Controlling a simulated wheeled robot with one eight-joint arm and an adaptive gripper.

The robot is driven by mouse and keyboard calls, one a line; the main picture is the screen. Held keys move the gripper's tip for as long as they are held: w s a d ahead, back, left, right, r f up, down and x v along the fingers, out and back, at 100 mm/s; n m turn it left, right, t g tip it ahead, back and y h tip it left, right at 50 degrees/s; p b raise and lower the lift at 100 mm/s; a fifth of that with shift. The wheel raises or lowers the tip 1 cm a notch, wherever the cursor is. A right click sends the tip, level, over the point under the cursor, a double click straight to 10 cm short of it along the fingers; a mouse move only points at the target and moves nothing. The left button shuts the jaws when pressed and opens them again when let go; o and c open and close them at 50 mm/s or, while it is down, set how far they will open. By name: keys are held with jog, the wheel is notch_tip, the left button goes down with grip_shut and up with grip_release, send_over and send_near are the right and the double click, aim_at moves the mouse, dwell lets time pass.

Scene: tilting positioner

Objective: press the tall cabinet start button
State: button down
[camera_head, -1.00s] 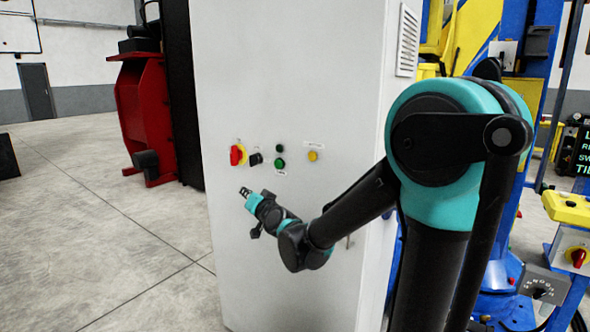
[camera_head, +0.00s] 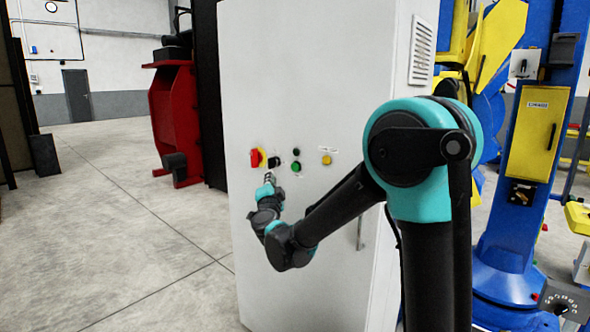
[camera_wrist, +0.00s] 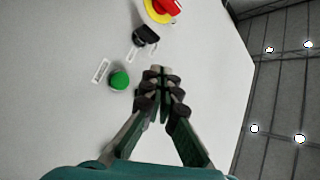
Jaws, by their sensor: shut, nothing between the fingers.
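The tall white cabinet (camera_head: 315,60) stands in front of me with a row of controls on its face. In the wrist view the green button (camera_wrist: 119,80) is left of my gripper, beside a white label whose text I cannot read. My gripper (camera_head: 268,178) is shut and empty, left of and slightly below the green button in the head view. In the wrist view its fingertips (camera_wrist: 160,72) are together near the cabinet face; I cannot tell contact.
A red rotary switch on yellow (camera_head: 256,158) and a black switch (camera_head: 274,161) are left of the green button. A yellow button (camera_head: 326,160) is to its right. A cabinet handle (camera_head: 361,232) is lower right. Open floor lies left; blue-yellow machinery (camera_head: 530,140) stands right.

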jog(key=w+d, duration=0.5)
jog(key=w, duration=0.2)
jog(key=shift+d, duration=0.2)
dwell(1.5)
jog(key=shift+w+d, duration=0.25)
jog(key=shift+w, duration=0.05)
jog(key=shift+w+d, duration=0.3)
jog(key=shift+w, duration=0.05)
dwell(0.9)
dwell(0.3)
jog(key=shift+s+a, duration=0.55)
jog(key=shift+s, duration=0.15)
jog(key=shift+s, duration=0.1)
jog(key=s+a, duration=0.1)
jog(key=s, duration=0.1)
jog(key=s+a, duration=0.1)
jog(key=a, duration=0.1)
jog(key=shift+s, duration=0.4)
